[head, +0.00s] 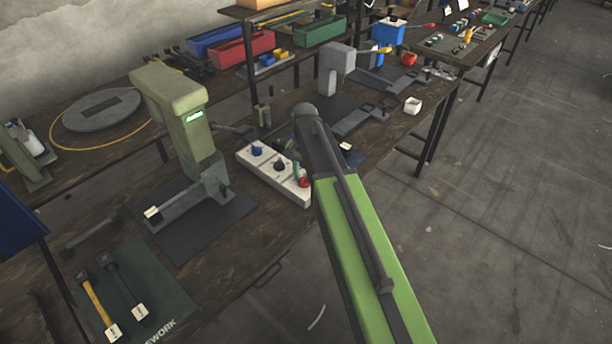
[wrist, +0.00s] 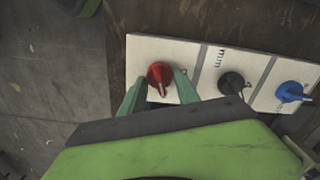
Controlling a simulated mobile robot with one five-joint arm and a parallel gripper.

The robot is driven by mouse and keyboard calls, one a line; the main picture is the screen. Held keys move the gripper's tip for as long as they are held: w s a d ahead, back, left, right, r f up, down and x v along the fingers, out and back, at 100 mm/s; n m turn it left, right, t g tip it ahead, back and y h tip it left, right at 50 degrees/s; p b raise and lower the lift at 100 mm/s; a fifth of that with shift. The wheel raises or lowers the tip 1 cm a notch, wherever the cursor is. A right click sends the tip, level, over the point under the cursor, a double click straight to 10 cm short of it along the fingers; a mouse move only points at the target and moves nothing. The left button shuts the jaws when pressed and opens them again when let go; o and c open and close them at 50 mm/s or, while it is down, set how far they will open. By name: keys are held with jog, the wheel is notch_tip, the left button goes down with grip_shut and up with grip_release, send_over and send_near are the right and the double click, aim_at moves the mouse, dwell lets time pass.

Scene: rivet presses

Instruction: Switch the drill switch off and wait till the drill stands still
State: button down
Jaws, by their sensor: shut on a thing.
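A white switch panel (head: 275,176) lies on the bench, and in the wrist view the panel (wrist: 205,55) carries a red knob (wrist: 159,73), a black knob (wrist: 231,83) and a blue knob (wrist: 290,92). My gripper (wrist: 161,84) has its teal fingers on either side of the red knob and is shut on it. The red knob's pointer aims toward the bottom of the wrist picture. Which knob is the drill's cannot be read. A green machine (head: 175,92) with a lit green display (head: 194,115) stands left of the panel; no turning part is clear.
A grey press (head: 336,62) stands behind the panel on the bench. Red (head: 240,50) and green (head: 320,31) bins stand on the shelf. Hammers (head: 97,300) lie on a green mat at lower left. The floor (head: 500,220) at right is mostly clear.

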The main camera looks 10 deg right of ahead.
jog(key=shift+n, duration=1.4)
jog(key=n, duration=0.4)
jog(key=shift+s+a, duration=0.1)
jog(key=n, duration=0.7)
jog(key=c, duration=0.9)
grip_release()
